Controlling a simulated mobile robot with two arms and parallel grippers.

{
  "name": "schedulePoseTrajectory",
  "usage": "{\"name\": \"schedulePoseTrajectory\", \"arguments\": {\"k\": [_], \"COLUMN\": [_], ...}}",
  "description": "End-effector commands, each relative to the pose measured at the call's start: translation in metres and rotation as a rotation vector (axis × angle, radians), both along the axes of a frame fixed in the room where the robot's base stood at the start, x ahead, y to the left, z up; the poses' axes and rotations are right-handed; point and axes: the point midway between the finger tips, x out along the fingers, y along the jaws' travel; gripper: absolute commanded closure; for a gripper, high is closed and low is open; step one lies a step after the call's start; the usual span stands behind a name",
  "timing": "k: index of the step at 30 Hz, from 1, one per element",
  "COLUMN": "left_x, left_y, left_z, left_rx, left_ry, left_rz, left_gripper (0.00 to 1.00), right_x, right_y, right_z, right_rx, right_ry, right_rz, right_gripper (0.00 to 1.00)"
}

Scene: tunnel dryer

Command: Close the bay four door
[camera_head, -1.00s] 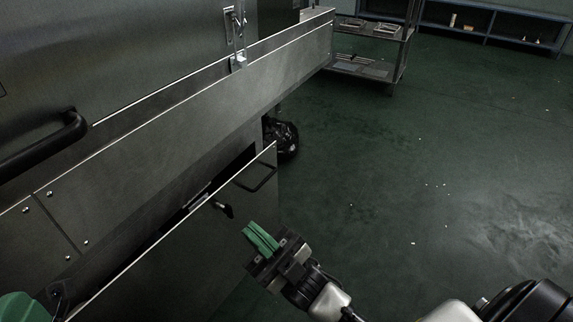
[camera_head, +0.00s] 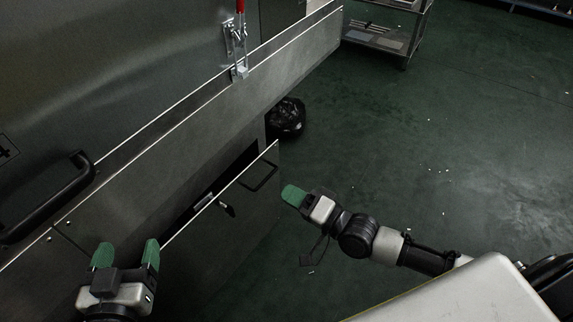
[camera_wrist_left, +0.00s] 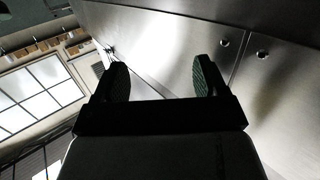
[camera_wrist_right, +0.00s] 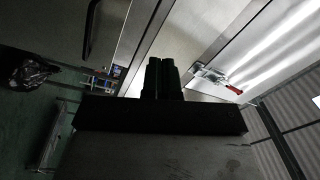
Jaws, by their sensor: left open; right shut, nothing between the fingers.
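A large steel door (camera_head: 150,60) with a partly cut-off mark like a 4 at its left edge fills the upper left of the head view. It carries a black bar handle (camera_head: 48,198) and a metal latch (camera_head: 236,50) with a red grip, which also shows in the right wrist view (camera_wrist_right: 232,89). I cannot tell if this door is fully shut. My left gripper (camera_head: 127,250) is open and empty below and right of the bar handle, before the steel front. My right gripper (camera_head: 292,192) is shut and empty, right of the lower panel's edge.
A long steel beam (camera_head: 190,120) runs below the door. A lower panel (camera_head: 235,235) with a thin handle (camera_head: 262,177) stands out from the unit, a dark gap behind it. A black bag (camera_head: 287,117) and a rack (camera_head: 385,35) stand beyond. The floor at right is clear.

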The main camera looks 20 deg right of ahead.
Motion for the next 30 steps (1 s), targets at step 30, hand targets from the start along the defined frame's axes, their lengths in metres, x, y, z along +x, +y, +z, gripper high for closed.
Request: {"name": "schedulePoseTrajectory", "arguments": {"k": [30], "left_x": [0.0], "left_y": [0.0], "left_z": [0.002], "left_rx": [0.005], "left_ry": [0.02], "left_rz": [0.001], "left_gripper": [0.27], "right_x": [0.079], "right_y": [-0.055], "right_z": [-0.089], "right_rx": [0.049], "right_ry": [0.598], "right_rz": [-0.089], "right_gripper": [1.0]}}
